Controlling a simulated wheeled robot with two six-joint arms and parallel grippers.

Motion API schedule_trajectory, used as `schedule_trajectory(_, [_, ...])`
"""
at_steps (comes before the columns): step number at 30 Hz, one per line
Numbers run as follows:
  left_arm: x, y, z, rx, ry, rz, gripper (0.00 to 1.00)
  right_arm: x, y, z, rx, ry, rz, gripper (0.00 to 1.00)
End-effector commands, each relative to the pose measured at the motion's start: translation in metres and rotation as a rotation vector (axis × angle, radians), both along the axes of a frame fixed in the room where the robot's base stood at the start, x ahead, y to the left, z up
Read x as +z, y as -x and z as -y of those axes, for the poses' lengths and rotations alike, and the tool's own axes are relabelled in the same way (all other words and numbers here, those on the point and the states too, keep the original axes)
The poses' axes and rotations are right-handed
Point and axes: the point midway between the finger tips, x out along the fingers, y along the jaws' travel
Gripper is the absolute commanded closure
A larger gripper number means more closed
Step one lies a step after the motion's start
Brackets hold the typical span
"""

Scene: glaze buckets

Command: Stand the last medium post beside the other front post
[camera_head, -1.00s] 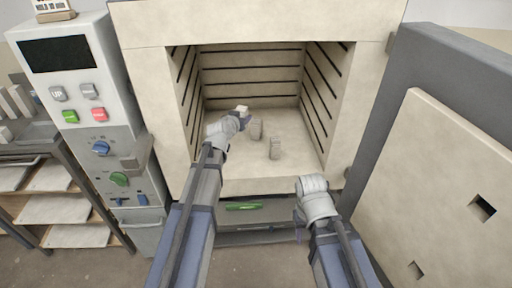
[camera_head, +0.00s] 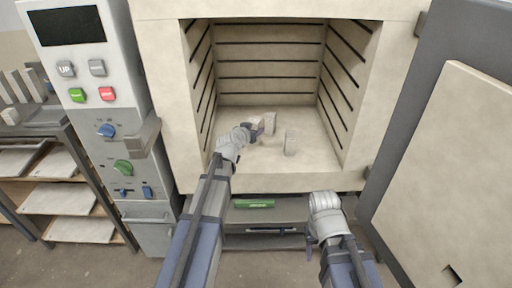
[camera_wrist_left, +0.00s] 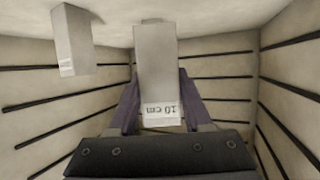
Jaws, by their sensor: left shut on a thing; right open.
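My left gripper (camera_head: 254,132) is inside the kiln, shut on a pale post (camera_head: 257,121). In the left wrist view this post (camera_wrist_left: 156,65) sits between the two purple fingers, with a "10 cm" label at its near end. Two other posts stand on the kiln floor: one (camera_head: 270,123) close to the right of the held post, and one (camera_head: 290,142) nearer the kiln mouth. One standing post (camera_wrist_left: 75,42) shows left of the held post in the left wrist view, apart from it. Whether the held post touches the floor is unclear. My right gripper (camera_head: 309,243) is open and empty outside the kiln.
Grooved kiln walls (camera_head: 199,75) stand on both sides of the left gripper. The kiln floor (camera_head: 312,160) is bare around the posts. The open kiln door (camera_head: 440,170) is at the right. A control panel (camera_head: 88,75) and shelf rack (camera_head: 62,200) are at the left.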

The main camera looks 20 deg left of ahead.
Motion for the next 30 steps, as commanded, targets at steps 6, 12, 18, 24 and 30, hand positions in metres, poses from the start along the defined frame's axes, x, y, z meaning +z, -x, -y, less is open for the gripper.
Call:
schedule_trajectory(6, [-0.02,0.0,0.0,0.001,0.0,0.001,1.0,-0.02,0.0,0.0,0.0,0.0,0.0,0.5])
schedule_trajectory(12, [-0.026,0.0,0.0,0.001,0.0,0.001,1.0,-0.027,0.0,0.0,0.0,0.0,0.0,0.5])
schedule_trajectory(18, [-0.051,0.0,0.0,0.001,0.0,0.001,1.0,-0.052,0.0,0.0,0.0,0.0,0.0,0.5])
schedule_trajectory(24, [-0.057,0.0,0.0,0.001,0.0,0.001,1.0,-0.057,0.0,0.0,0.0,0.0,0.0,0.5])
schedule_trajectory(30, [-0.056,0.0,0.0,0.001,0.0,0.001,1.0,-0.057,0.0,0.0,0.0,0.0,0.0,0.5])
